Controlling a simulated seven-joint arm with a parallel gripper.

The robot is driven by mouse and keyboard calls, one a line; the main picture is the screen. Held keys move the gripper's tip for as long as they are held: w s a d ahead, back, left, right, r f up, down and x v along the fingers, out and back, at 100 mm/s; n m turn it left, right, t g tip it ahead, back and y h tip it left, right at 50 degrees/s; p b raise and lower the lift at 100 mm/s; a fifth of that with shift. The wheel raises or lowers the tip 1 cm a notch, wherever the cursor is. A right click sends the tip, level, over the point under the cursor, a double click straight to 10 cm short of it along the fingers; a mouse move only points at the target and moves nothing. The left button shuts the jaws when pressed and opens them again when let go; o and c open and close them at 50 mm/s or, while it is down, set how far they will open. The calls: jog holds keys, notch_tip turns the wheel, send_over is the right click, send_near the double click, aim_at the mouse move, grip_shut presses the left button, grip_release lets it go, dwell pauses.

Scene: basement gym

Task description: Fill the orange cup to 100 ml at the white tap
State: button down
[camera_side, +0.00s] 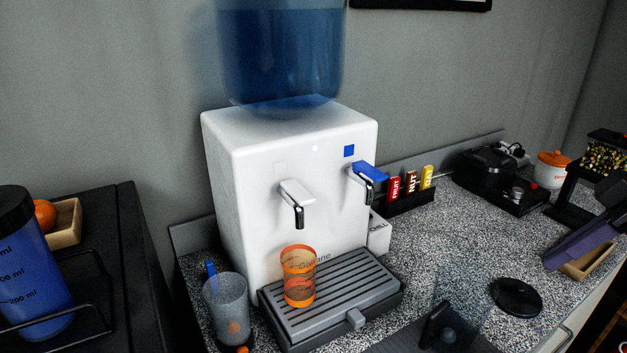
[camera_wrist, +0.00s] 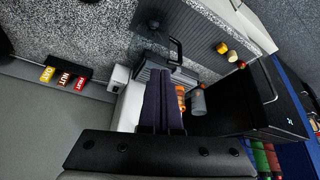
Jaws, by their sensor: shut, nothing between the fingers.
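The orange cup (camera_side: 298,277) is see-through and stands upright on the grey drip tray, below the white tap (camera_side: 294,193). Bands show on its wall; I cannot tell whether it holds water. No stream shows under the tap. The cup also shows in the wrist view (camera_wrist: 181,97), just right of my fingers. My gripper (camera_wrist: 160,73) has dark purple fingers, shut together and empty, in front of the dispenser in that view. They hide part of the dispenser and the taps. I cannot make out my gripper in the side view.
The white dispenser (camera_side: 245,165) carries a blue bottle (camera_side: 280,50) and a blue-handled tap (camera_side: 369,173). A grey cup (camera_side: 226,315) stands left of the drip tray (camera_side: 372,282). Snack bars (camera_side: 411,184) stand to the right. A dark purple slab (camera_side: 585,235) leans at far right.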

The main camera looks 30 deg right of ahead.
jog(key=w+a+r+n+g+y, duration=0.1)
jog(key=w+a+r+n+y, duration=0.1)
jog(key=w+a+r+n, duration=0.3)
jog(key=w+a+r+n+g+y, duration=0.15)
jog(key=w+r, duration=0.25)
jog(key=r, duration=0.4)
jog(key=w+a+r+n+y, duration=0.2)
jog(key=w+a+r+n, duration=0.2)
jog(key=w+r, duration=0.15)
jog(key=w+a+f+n+g, duration=0.1)
jog(key=w, duration=0.5)
jog(key=w+a+f+n+g+y, duration=0.1)
jog(key=w+a+f, duration=0.1)
jog(key=w, duration=0.4)
jog(key=shift+w+a+n, duration=0.15)
jog(key=shift+a+n, duration=0.1)
jog(key=shift+n, duration=0.1)
jog(key=shift+f+g+y, duration=0.15)
jog(key=shift+g+y, duration=0.1)
send_over(297, 198)
jog(key=d, duration=0.3)
notch_tip(297, 198, down, 7)
notch_tip(297, 198, down, 4)
